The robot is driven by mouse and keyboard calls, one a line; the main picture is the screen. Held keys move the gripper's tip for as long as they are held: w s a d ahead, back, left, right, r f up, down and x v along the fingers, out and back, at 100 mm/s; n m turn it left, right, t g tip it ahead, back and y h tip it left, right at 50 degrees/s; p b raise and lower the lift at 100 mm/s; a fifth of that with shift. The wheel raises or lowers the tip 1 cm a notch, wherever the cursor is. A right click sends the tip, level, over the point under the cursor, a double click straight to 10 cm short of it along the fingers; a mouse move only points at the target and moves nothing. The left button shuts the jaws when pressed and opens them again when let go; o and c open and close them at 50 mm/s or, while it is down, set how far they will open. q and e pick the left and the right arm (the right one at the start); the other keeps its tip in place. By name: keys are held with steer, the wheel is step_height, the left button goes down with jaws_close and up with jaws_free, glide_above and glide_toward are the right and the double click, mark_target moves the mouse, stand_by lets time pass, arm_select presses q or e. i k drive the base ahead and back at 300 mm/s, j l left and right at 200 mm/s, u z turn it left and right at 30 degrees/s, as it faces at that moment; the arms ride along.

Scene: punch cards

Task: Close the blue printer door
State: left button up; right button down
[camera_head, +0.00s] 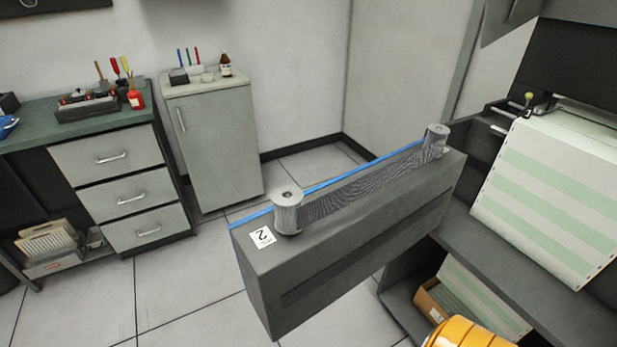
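The printer door (345,235) is a thick dark grey block with a blue strip (330,182) along its far top edge. It stands swung out from the printer (520,285) at the right, reaching left into the room. Two ribbon spools (288,212) (436,141) sit on its top, with a dark ribbon stretched between them. A white label marked 2 (262,237) lies near its left end. The door's outer blue face is mostly hidden behind it.
Green-striped paper (555,180) hangs on the printer, with a box of paper (465,305) below. A grey cabinet (215,145) and a drawer bench (110,165) stand along the back wall. The tiled floor (185,290) left of the door is clear.

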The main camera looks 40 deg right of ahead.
mark_target(353, 222)
steer(key=i+j+z, duration=0.1)
steer(key=i+z, duration=0.35)
steer(key=i+j+z, duration=0.2)
steer(key=z, duration=0.25)
steer(key=i+j+z, duration=0.25)
steer(key=z, duration=0.2)
steer(key=i+j+z, duration=0.15)
steer(key=z, duration=0.35)
steer(key=i+j+z, duration=0.15)
steer(key=j+z, duration=0.15)
steer(key=z, duration=0.15)
steer(key=j+z, duration=0.3)
steer(key=z, duration=0.2)
steer(key=i+j+z, duration=0.1)
steer(key=j+z, duration=0.55)
steer(key=z, duration=0.3)
